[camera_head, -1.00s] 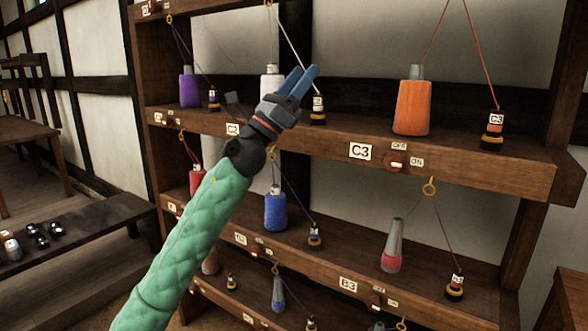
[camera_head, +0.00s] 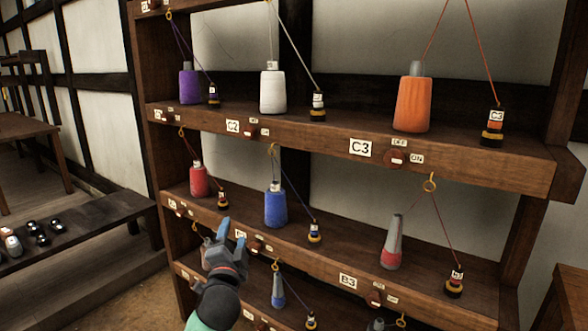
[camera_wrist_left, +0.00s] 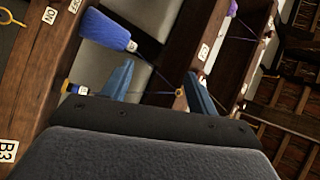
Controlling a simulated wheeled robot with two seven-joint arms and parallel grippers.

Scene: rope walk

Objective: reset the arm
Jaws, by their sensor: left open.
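My left gripper (camera_head: 220,240) is in the lower middle of the head view, in front of the rack's lower shelves. Its two blue fingers are apart and nothing is between them. In the left wrist view the fingers (camera_wrist_left: 157,85) also stand apart and empty, with the blue cone of thread (camera_wrist_left: 106,29) beyond them at the upper left. My right gripper is in neither view.
A wooden rack (camera_head: 450,161) carries thread cones on its shelves: purple (camera_head: 190,87), white (camera_head: 272,90), orange (camera_head: 412,103), red (camera_head: 199,181) and blue (camera_head: 275,208). A low bench (camera_head: 90,222) with small dark items stands at the left.

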